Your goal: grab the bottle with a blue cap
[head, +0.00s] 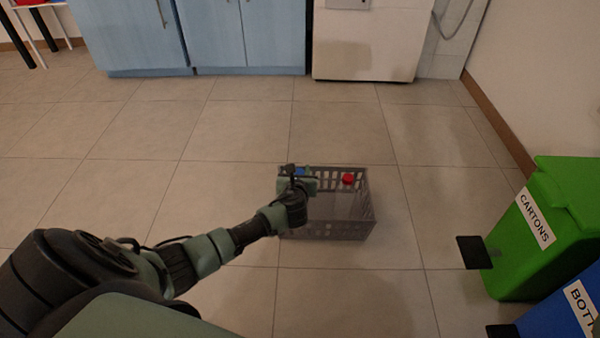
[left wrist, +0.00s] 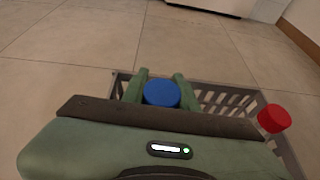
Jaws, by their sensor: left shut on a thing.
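The blue cap (left wrist: 161,93) of a bottle shows between the two green fingers of my left gripper (left wrist: 160,88) in the left wrist view. The fingers are shut on it. The bottle's body is hidden behind the gripper. In the head view a bit of the blue cap (head: 300,171) shows beside my left gripper (head: 297,180), which is over the left part of a grey basket (head: 372,200). Whether the bottle touches the basket floor cannot be told. My right gripper is not in view.
A red cap (head: 348,179) is in the right part of the basket, and it also shows in the left wrist view (left wrist: 274,118). A green CARTONS bin (head: 545,235) and a blue bin (head: 560,312) stand at the right. Floor around the basket is clear. Blue cabinets (head: 245,38) stand behind.

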